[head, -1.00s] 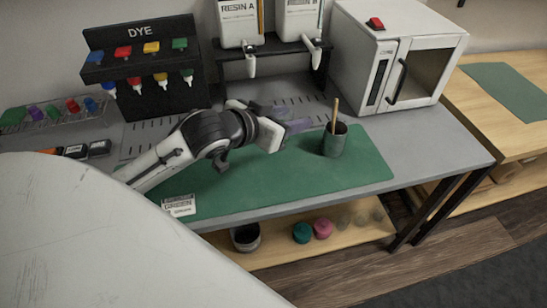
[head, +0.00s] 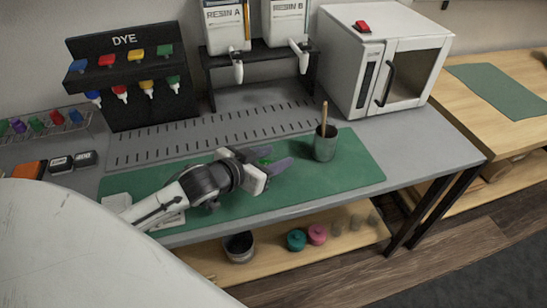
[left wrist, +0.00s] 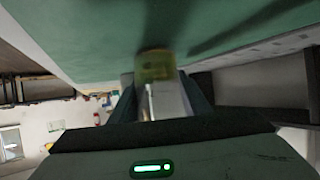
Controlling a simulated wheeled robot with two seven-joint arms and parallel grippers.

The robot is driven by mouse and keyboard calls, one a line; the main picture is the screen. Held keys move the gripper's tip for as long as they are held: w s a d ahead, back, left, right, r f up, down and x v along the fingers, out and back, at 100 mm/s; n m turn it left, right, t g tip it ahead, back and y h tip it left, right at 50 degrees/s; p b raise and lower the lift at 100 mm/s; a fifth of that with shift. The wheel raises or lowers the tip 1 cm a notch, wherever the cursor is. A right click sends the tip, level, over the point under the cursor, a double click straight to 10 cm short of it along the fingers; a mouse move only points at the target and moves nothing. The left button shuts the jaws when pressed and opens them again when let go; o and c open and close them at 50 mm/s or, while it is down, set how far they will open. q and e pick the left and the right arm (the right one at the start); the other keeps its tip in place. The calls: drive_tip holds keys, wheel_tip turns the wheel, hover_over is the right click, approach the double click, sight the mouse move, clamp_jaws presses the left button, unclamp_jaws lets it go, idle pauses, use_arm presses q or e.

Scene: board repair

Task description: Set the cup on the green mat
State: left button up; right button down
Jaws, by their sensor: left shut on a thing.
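My left gripper (head: 271,168) is over the green mat (head: 350,172) on the grey workbench, fingers pointing right. It is shut on a small cup. In the left wrist view the cup (left wrist: 155,67) shows as a blurred, see-through, yellow-green shape between the fingertips (left wrist: 160,95). In the head view the fingers mostly hide it; a green bit (head: 264,158) shows between them. The mat also fills the top of the left wrist view (left wrist: 90,35). I cannot tell whether the cup touches the mat. My right gripper is not in view.
A dark pot (head: 325,147) with a wooden stick stands on the mat right of my gripper. Resin dispensers (head: 226,28), a dye rack (head: 125,75) and a white oven (head: 385,60) stand behind. Another green mat (head: 500,90) lies on a wooden table at right. The mat's right front is clear.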

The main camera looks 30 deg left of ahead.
use_arm(q)
drive_tip(key=o, duration=1.2)
drive_tip(key=shift+f, duration=0.1)
drive_tip(key=shift+s+r, duration=0.15)
drive_tip(key=shift+r, duration=0.1)
drive_tip(key=p+v, duration=0.1)
drive_tip(key=v, duration=1)
drive_tip(key=shift+s+r, duration=0.15)
drive_tip(key=shift+s, duration=0.15)
